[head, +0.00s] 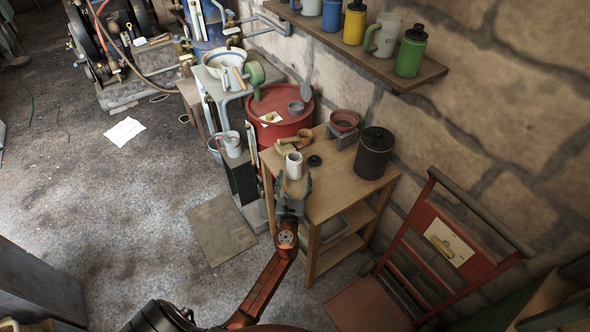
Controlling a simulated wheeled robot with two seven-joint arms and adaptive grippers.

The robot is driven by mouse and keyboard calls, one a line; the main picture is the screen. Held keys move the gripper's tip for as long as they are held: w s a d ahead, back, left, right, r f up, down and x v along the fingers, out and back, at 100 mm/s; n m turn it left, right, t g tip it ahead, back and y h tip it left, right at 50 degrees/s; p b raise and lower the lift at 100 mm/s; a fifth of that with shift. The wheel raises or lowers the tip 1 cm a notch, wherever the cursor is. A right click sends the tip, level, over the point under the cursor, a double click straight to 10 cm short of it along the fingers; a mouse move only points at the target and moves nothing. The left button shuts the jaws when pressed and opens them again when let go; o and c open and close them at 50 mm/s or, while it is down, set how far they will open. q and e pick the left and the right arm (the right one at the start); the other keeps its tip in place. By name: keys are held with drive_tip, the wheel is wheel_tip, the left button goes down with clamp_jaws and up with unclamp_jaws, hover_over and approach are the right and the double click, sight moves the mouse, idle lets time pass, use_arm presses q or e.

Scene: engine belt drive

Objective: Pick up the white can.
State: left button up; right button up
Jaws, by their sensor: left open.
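The white can (294,165) stands upright on the left part of a small wooden table (335,196), near its left edge. My left gripper (294,181) is open at the table's edge, just on the near side of the can. Its fingertips point toward the can, and the lower part of the can is close to or behind them. I cannot tell whether they touch it. My right gripper is not in view.
A red bowl (344,121) sits at the back. A red drum (280,115) stands behind, and a red chair (420,250) at right.

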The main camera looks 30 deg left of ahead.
sight(295, 159)
use_arm(q)
drive_tip(key=b+x, duration=0.1)
drive_tip(key=x, duration=0.5)
drive_tip(key=shift+s+a+r, duration=0.15)
drive_tip(key=shift+a, duration=0.05)
drive_tip(key=shift+r, duration=0.1)
drive_tip(key=c, duration=1.4)
drive_tip(key=shift+r, duration=0.1)
